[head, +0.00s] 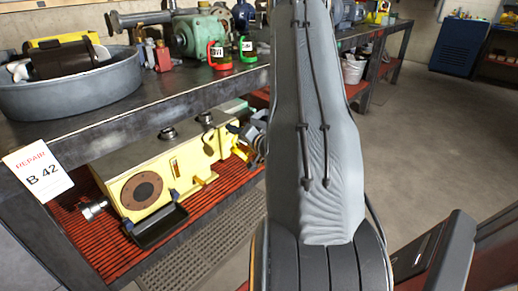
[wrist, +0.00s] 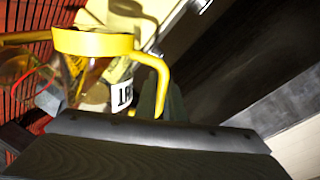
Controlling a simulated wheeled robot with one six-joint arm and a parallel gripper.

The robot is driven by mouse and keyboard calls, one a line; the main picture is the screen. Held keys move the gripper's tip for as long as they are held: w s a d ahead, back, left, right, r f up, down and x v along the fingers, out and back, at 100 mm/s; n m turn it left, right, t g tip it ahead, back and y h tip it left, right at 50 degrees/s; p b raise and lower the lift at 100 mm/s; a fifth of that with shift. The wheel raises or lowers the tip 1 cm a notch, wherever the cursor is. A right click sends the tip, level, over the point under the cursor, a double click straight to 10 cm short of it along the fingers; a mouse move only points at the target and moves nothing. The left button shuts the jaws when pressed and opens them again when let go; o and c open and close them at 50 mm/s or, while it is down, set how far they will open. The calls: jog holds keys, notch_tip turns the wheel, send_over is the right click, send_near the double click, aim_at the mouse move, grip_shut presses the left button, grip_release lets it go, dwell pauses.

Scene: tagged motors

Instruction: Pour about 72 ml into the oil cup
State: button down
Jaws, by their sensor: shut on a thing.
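In the wrist view my gripper (wrist: 172,104) is shut on a clear jug with a yellow rim and handle (wrist: 93,41). The jug holds some amber liquid, and a white label with dark letters shows partly on its side. The fingers are dark and mostly hidden behind the handle and the wrist edge. Left of the jug is a clear rounded vessel with a red line (wrist: 30,78); I cannot tell whether it is the oil cup. No stream of liquid shows.
A yellow machine (head: 150,188) with a black tray (head: 157,226) sits on the red lower shelf. On the bench (head: 150,103) stand a grey tub (head: 70,100), a red-handled cup (head: 214,56), a green-handled cup (head: 248,49) and a green motor (head: 190,36). Floor is clear to the right.

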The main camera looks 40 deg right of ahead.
jog(key=shift+d+m, duration=0.4)
jog(key=shift+m, duration=0.1)
dwell(0.3)
jog(key=shift+d+r+m+y, duration=0.3)
jog(key=shift+d+r+m, duration=0.4)
jog(key=shift+m, duration=0.1)
dwell(2.2)
jog(key=shift+a+f+n, duration=0.8)
jog(key=shift+a+f, duration=0.05)
jog(key=shift+f, duration=0.05)
jog(key=shift+a+r+n, duration=0.2)
jog(key=shift+a+n, duration=0.3)
jog(key=shift+n, duration=0.3)
jog(key=shift+a+f+n+h+b, duration=0.25)
jog(key=shift+f+n+h+b, duration=0.15)
jog(key=shift+f+h, duration=0.15)
jog(key=shift+a+f+n+b, duration=0.4)
jog(key=shift+a+f+n, duration=0.1)
jog(key=shift+f+n, duration=0.25)
jog(key=shift+f, duration=0.1)
